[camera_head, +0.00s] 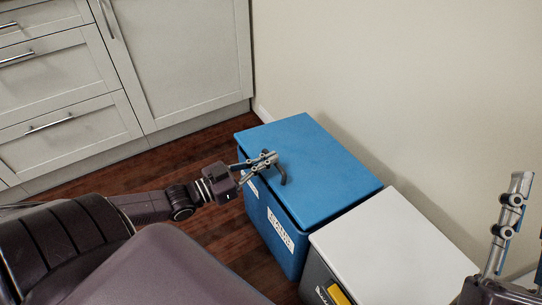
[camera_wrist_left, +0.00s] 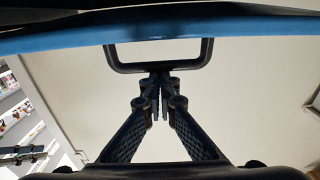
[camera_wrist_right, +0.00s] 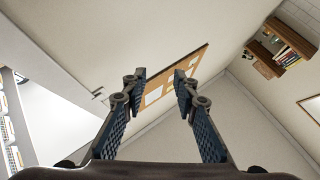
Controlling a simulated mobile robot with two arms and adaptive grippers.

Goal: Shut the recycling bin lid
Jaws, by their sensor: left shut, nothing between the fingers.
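The blue recycling bin (camera_head: 272,224) stands on the floor in the middle of the head view, with white labels on its front. Its flat blue lid (camera_head: 311,165) lies over the top; a dark line shows between lid and body, and I cannot tell whether it is fully closed. A dark handle (camera_head: 282,169) sits at the lid's front edge; it also shows in the left wrist view (camera_wrist_left: 160,68). My left gripper (camera_head: 272,157) is shut and empty, its tips right at the handle; contact is unclear. My right gripper (camera_wrist_right: 160,77) is open and empty, away from the bin.
A second bin with a pale grey lid (camera_head: 395,255) and yellow tag stands close beside the blue one. White cabinets (camera_head: 60,80) are at the back left, and a bare wall (camera_head: 400,80) runs behind the bins. Some wooden floor (camera_head: 215,235) is clear in front.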

